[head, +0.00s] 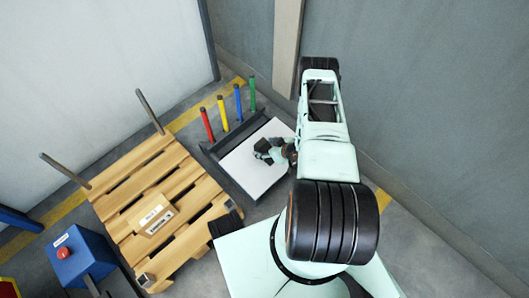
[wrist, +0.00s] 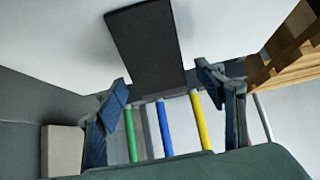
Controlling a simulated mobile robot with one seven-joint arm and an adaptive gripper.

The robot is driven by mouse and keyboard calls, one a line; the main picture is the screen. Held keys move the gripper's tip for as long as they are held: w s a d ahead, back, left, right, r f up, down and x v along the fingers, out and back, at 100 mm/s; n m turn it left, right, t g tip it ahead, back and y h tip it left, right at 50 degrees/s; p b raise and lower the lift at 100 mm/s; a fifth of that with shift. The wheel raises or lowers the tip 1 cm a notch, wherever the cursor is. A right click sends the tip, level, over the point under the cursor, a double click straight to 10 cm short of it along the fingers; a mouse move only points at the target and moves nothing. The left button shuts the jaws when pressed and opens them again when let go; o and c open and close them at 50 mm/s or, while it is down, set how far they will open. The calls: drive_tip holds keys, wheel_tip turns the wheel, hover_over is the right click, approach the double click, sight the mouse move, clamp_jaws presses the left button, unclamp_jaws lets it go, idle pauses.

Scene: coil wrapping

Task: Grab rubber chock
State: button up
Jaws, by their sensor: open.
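A dark, flat-sided block (wrist: 147,45), which looks like the rubber chock, lies on a white surface (wrist: 65,35) in the wrist view. Its upper end meets the picture's top edge. My gripper (wrist: 163,82) is open, its two blue-grey fingers apart on either side of the block's near end. I see no finger touching it. In the head view my gripper (head: 270,150) is over the white board (head: 242,170); the block cannot be clearly told from the dark fingers there.
Red (head: 207,125), yellow (head: 222,113), blue (head: 238,103) and green (head: 252,93) posts stand behind the board. A wooden pallet (head: 165,175) with a small carton (head: 153,214) lies left. A black ribbed piece (head: 226,224) sits at its corner. Walls (head: 440,110) close the back and right.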

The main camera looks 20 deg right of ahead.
drive_tip(key=shift+w+a+f, duration=0.1)
drive_tip(key=shift+w+f, duration=0.15)
drive_tip(key=shift+f, duration=0.1)
drive_tip(key=shift+r, duration=0.1)
drive_tip(key=c, duration=1.4)
drive_tip(key=shift+r, duration=0.15)
